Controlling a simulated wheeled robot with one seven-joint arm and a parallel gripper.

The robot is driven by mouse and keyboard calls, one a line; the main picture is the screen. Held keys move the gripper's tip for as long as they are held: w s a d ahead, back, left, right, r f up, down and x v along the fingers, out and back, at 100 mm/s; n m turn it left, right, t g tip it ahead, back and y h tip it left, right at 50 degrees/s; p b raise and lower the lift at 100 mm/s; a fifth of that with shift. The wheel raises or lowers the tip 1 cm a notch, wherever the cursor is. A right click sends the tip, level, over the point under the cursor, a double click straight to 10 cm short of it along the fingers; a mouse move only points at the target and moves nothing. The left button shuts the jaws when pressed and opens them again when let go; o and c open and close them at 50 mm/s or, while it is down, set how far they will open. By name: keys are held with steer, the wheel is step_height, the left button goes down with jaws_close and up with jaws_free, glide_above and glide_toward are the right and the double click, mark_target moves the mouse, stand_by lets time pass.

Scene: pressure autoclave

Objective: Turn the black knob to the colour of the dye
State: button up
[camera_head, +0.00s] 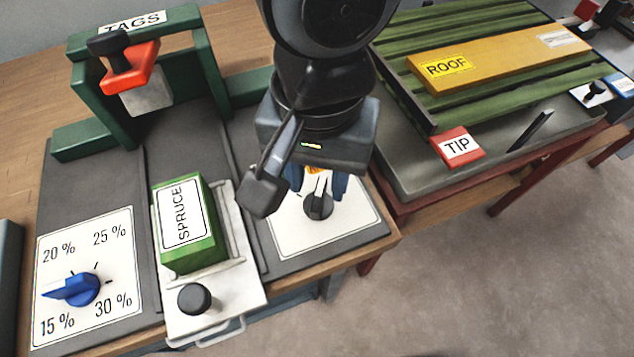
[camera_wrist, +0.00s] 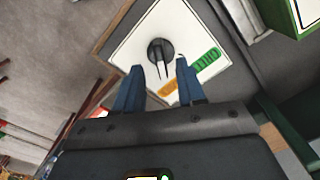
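The black knob (camera_head: 318,205) sits on a white dial plate (camera_head: 352,232) at the right of the grey bench panel. In the wrist view the knob (camera_wrist: 160,48) shows on the plate (camera_wrist: 140,35), with a green patch (camera_wrist: 206,60) and an orange patch (camera_wrist: 168,89) printed beside it. The patches' lettering is too small to read. My gripper (camera_head: 317,184) hangs just above the knob, its blue fingers apart. In the wrist view the open fingertips (camera_wrist: 159,70) lie either side of the knob's near end, with nothing held. My gripper hides part of the plate in the head view.
A green SPRUCE block (camera_head: 205,238) sits in a metal slide left of the plate. Farther left is a blue knob (camera_head: 80,289) with percentage marks. A green TAGS frame (camera_head: 198,60) stands behind. A slatted green rack (camera_head: 400,82) holds a yellow ROOF board (camera_head: 495,62) at right.

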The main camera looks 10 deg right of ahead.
mark_target(318, 196)
steer(key=shift+f, duration=1.85)
steer(key=shift+c, duration=0.4)
jaws_close()
